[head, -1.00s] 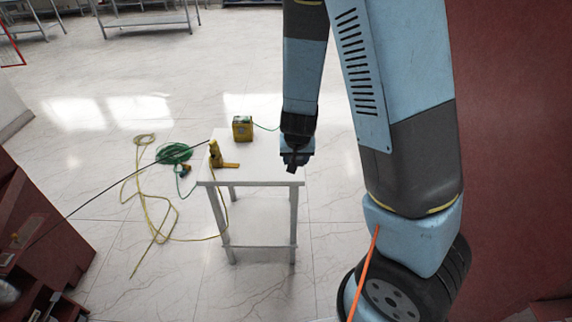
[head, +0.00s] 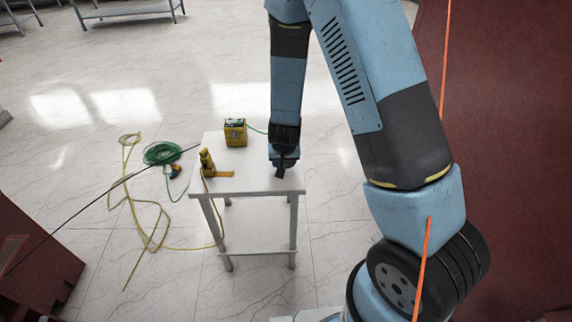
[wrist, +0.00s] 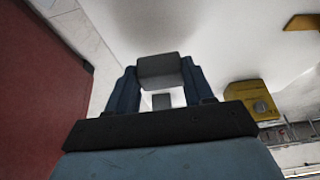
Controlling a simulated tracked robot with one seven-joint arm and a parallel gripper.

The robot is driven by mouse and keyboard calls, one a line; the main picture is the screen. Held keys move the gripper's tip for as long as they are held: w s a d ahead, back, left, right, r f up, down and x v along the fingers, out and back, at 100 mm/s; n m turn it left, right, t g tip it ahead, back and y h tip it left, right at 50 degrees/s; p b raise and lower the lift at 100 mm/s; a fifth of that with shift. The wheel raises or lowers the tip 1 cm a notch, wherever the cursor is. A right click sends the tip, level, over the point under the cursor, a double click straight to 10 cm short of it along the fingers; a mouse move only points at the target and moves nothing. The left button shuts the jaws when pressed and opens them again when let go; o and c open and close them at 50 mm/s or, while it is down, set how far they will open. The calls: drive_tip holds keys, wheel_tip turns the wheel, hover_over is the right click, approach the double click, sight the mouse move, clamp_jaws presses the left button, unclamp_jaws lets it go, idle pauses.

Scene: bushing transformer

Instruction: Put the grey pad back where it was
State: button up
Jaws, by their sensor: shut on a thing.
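My gripper (head: 283,158) is over the right part of the white table (head: 250,178), pointing down. In the wrist view my gripper (wrist: 159,78) has its blue fingers closed on the sides of a small dark grey block, the grey pad (wrist: 158,70). The pad shows in the head view as a dark piece (head: 281,169) below the gripper, close to the tabletop. I cannot tell whether it touches the table. A smaller grey patch shows between the fingers behind it, and I cannot tell what it is.
A yellow box device (head: 235,133) stands at the table's back, left of my gripper. A yellow angled tool (head: 209,166) is at the table's left edge. Green (head: 163,153) and yellow cables lie on the floor to the left. A red wall (head: 505,150) rises at the right.

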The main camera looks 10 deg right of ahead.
sight(284, 167)
drive_tip(key=shift+w+f, duration=0.15)
drive_tip(key=shift+f, duration=0.1)
wheel_tip(284, 167, down, 3)
drive_tip(key=shift+r, duration=0.1)
drive_tip(key=shift+w+d, duration=0.1)
drive_tip(key=shift+d, duration=0.05)
drive_tip(key=o, duration=1.2)
drive_tip(key=shift+f, duration=0.2)
drive_tip(key=shift+v, duration=6.1)
